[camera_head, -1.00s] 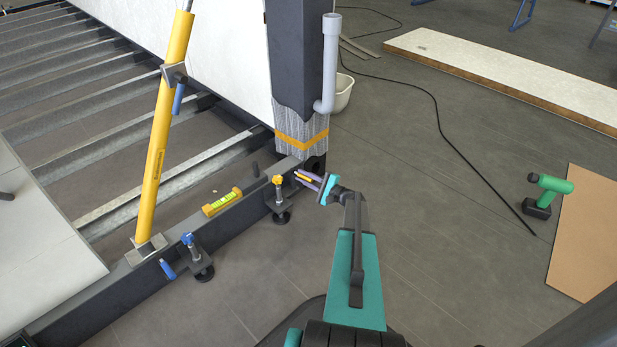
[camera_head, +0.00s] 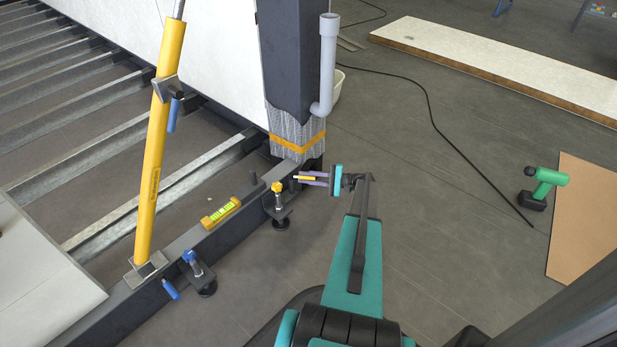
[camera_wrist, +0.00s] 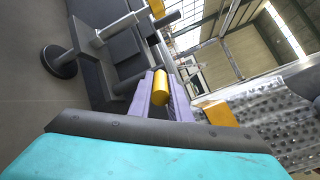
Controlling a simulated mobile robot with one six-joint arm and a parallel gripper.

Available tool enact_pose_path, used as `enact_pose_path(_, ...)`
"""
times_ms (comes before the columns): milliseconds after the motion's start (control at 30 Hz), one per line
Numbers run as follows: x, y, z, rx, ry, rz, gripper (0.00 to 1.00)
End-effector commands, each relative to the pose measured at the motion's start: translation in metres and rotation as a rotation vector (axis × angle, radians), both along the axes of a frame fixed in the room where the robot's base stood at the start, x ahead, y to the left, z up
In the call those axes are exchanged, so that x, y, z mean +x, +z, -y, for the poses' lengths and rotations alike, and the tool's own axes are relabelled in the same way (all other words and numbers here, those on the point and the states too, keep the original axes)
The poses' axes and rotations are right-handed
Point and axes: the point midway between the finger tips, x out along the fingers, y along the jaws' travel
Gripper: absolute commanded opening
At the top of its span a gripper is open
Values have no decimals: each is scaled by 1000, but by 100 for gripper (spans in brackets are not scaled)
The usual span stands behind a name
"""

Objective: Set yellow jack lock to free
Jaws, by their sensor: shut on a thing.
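The yellow jack (camera_head: 279,208) stands at the near side of the dark beam, with a yellow knob on top and a round dark foot; it also shows in the wrist view (camera_wrist: 98,50). The yellow lock handle (camera_head: 303,178), a short round grip, lies roughly level in the head view, to the right of the knob. My gripper (camera_head: 312,178) has its purple fingers shut on this handle, coming from the right. In the wrist view the handle (camera_wrist: 161,87) shows between the fingers. The handle's inner end and pivot are not clearly visible.
A blue jack (camera_head: 197,272) with a blue handle (camera_head: 170,289) stands farther left on the beam (camera_head: 190,235). A yellow-green level (camera_head: 221,212) lies on the beam. A wrapped post (camera_head: 297,137) and grey pipe (camera_head: 327,70) stand just behind my gripper.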

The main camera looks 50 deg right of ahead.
Motion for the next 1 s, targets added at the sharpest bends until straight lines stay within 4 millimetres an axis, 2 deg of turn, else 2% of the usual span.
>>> enact_pose_path(33,7,2,-7,2,34,6,0)
enact_pose_path(167,6,2,-9,3,79,5,0)
enact_pose_path(800,-9,5,-1,-1,98,-1,0)
enact_pose_path(833,-9,5,-1,-1,98,-1,22)
enact_pose_path(900,-10,5,0,-1,96,-2,34)
enact_pose_path(1000,-9,4,1,-1,95,-1,36)
